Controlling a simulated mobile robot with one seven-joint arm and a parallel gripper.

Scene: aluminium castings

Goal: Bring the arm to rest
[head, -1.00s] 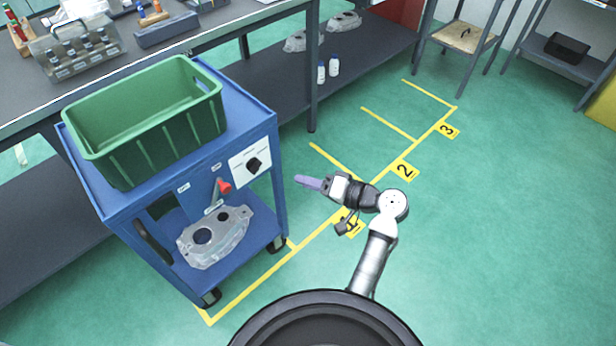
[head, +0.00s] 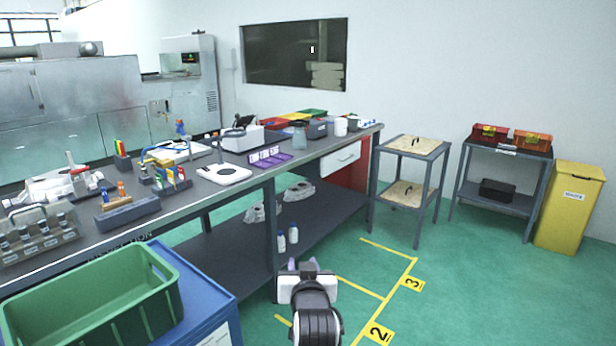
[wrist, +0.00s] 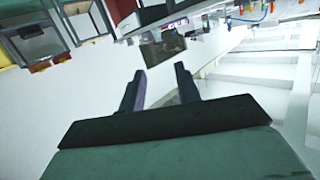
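My gripper (head: 302,263) shows at the lower middle of the head view, with my arm below it. It is in free air in front of the dark lower shelf of the workbench. In the wrist view my gripper (wrist: 158,80) has its two dark purple fingers apart with nothing between them. The wrist picture shows the room upside down. No object touches the fingers.
The blue cart (head: 205,300) with a green crate (head: 150,318) stands at the lower left. The long workbench (head: 215,200) runs behind it. Grey stands (head: 412,152) and a yellow bin (head: 570,215) are at the right. Green floor (head: 480,300) is free at the lower right.

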